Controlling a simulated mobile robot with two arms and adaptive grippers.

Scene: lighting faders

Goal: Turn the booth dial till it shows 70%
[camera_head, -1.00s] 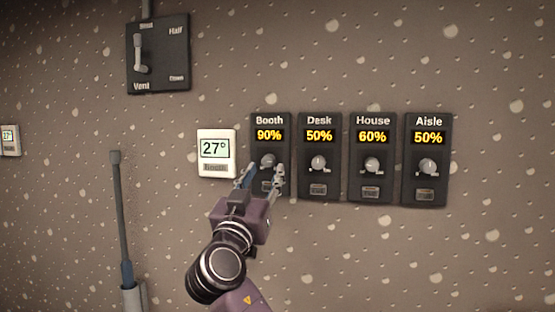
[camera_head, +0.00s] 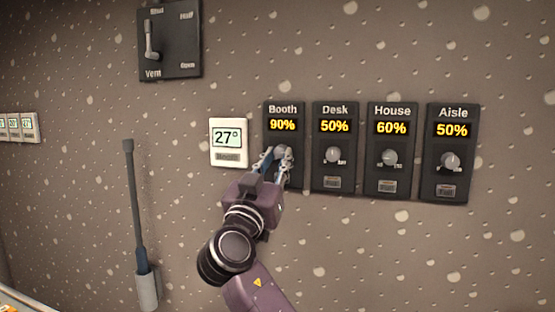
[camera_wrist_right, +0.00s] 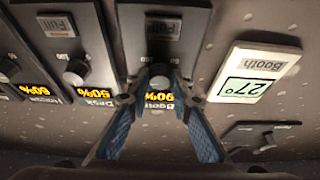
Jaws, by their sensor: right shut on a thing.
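The Booth panel (camera_head: 283,125) is a dark wall plate with a yellow display reading 90%. Its round grey dial is hidden behind my fingers in the head view. In the right wrist view, which is upside down, the dial (camera_wrist_right: 160,76) sits between my fingertips. My right gripper (camera_head: 277,154) is at the panel from below left, its blue-grey fingers shut on the dial; it also shows in the wrist view (camera_wrist_right: 160,73). My left gripper is not in view.
To the right stand the similar Desk (camera_head: 335,126), House (camera_head: 391,128) and Aisle (camera_head: 453,130) panels, close together. A white 27° thermostat (camera_head: 229,141) is just left. A lever plate (camera_head: 168,42) is at upper left, a grey-blue rod (camera_head: 135,205) in a holder below it.

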